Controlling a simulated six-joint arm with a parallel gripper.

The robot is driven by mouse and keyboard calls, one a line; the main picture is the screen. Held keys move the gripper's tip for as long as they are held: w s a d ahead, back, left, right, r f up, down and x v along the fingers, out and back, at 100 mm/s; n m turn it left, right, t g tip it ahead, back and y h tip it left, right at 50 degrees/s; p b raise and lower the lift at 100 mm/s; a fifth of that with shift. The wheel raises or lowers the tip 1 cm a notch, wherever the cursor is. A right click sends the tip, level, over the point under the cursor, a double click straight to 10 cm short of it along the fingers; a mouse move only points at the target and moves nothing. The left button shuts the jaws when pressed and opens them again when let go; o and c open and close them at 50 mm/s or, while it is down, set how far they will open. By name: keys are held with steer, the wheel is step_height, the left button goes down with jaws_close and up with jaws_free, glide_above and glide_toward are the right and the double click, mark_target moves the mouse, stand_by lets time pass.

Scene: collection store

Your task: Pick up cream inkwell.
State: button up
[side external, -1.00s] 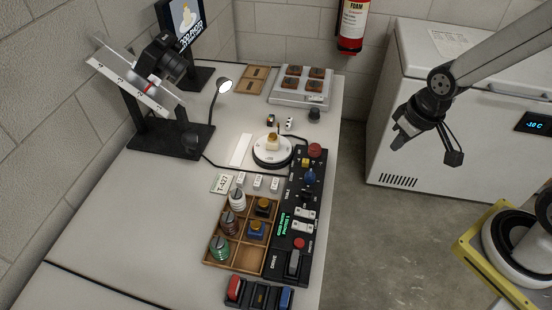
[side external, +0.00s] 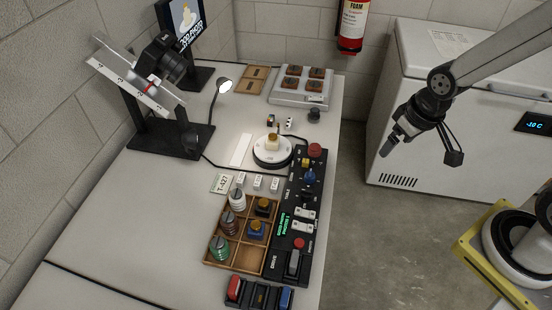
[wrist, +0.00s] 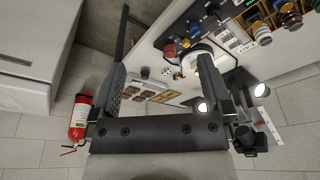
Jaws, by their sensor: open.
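The cream inkwell (side external: 272,144), with a yellowish top, stands upright on a round white turntable (side external: 267,161) towards the back of the table. My gripper (side external: 388,148) hangs in the air right of the table, in front of the white freezer, well apart from the inkwell. In the wrist view my gripper (wrist: 163,70) is open, with nothing between its fingers. There the turntable (wrist: 192,52) shows partly behind the right finger, and I cannot make out the inkwell clearly.
A wooden tray (side external: 207,262) holds several small bottles. A black control panel (side external: 285,265) runs along the table's right edge. A lamp (side external: 224,86), a camera rig (side external: 160,140) and a grey block with brown pieces (side external: 301,99) stand near the turntable. The front left of the table is clear.

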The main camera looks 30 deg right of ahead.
steer(key=n+y, duration=0.3)
steer(key=n, duration=0.7)
glide_above(275, 136)
steer(key=s+d, duration=0.2)
step_height(275, 136, down, 13)
steer(key=shift+w+d, duration=0.1)
steer(key=shift+f, duration=0.15)
steer(key=shift+x, duration=1.2)
steer(key=shift+w, duration=0.1)
steer(key=shift+a+x, duration=0.1)
steer(key=shift+x, duration=1.2)
steer(key=shift+a+x, duration=0.15)
steer(key=shift+x, duration=1.1)
